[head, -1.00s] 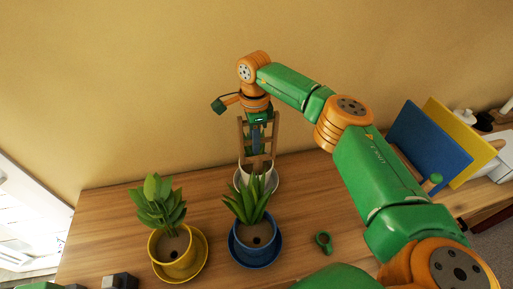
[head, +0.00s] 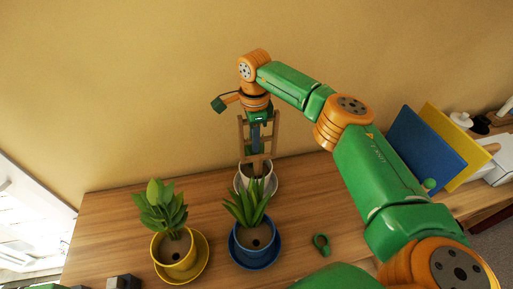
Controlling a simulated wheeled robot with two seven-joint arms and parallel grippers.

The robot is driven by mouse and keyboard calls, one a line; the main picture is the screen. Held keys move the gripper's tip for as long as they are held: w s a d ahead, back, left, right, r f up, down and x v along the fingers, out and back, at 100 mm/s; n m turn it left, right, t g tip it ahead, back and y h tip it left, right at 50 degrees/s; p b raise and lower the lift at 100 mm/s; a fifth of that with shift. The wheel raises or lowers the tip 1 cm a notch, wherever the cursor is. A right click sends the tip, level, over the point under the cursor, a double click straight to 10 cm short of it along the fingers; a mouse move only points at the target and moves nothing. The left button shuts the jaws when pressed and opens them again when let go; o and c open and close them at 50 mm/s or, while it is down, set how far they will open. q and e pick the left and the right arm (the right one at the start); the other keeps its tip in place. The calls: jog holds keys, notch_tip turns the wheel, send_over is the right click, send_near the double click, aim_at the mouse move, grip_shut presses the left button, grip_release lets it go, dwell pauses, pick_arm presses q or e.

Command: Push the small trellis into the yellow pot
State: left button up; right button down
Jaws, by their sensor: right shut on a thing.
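My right gripper (head: 257,128) is shut on the small brown trellis (head: 241,134) and holds it upright, between its two side rails. The trellis's lower end is at the mouth of the white pot (head: 256,185), at the back of the wooden table; how deep it reaches is hard to see. The yellow pot (head: 172,267) with a leafy plant stands on a yellow saucer at front left, apart from the trellis. At the bottom left edge, dark parts that look like my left gripper (head: 100,284) are mostly cut off.
A blue pot (head: 240,250) with a spiky plant stands between the yellow and white pots. A small green ring-shaped thing (head: 321,244) lies to its right. Blue (head: 425,145) and yellow (head: 458,140) boards stand at far right. Table left of the white pot is clear.

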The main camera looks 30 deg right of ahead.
jog(key=shift+r+p, duration=1.95)
jog(key=shift+r, duration=0.45)
